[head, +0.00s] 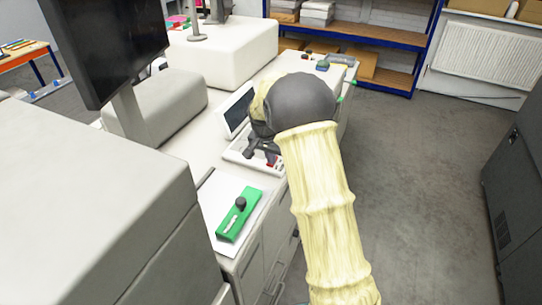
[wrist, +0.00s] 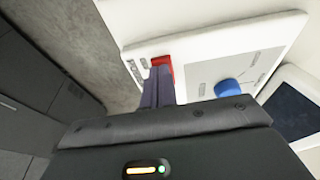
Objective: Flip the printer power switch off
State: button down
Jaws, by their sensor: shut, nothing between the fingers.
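The printer's white control panel (wrist: 197,50) has a red power switch (wrist: 163,63) near its left end and a blue round knob (wrist: 229,88) to its right. My gripper (wrist: 158,80) is shut and empty. Its dark fingertips overlap the lower left of the red switch in the wrist view; I cannot tell whether they touch it. The switch's position, on or off, cannot be read because the fingers partly hide it. In the head view my gripper (head: 262,152) is over the panel (head: 237,156), and my arm hides part of it.
A small tilted screen (head: 238,111) stands beside the panel. A green holder with a tool (head: 226,229) lies on the nearer counter. A large monitor (head: 103,40) stands at the left. Grey floor (head: 420,160) is clear to the right, up to a dark cabinet (head: 515,190).

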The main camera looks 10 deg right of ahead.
jog(key=shift+w+d+r+p, duration=0.3)
jog(key=shift+w+d+p, duration=0.1)
jog(key=shift+w, duration=0.15)
jog(key=shift+r, duration=0.4)
jog(key=p+v, duration=0.3)
jog(key=shift+w+d+r, duration=0.1)
jog(key=shift+w+r, duration=0.05)
jog(key=shift+r, duration=0.25)
jog(key=s+a+r+b, duration=0.2)
jog(key=s+r+b, duration=0.1)
jog(key=r, duration=0.5)
jog(key=shift+s+a+b, duration=0.4)
jog(key=shift+s, duration=0.05)
jog(key=shift+r, duration=0.15)
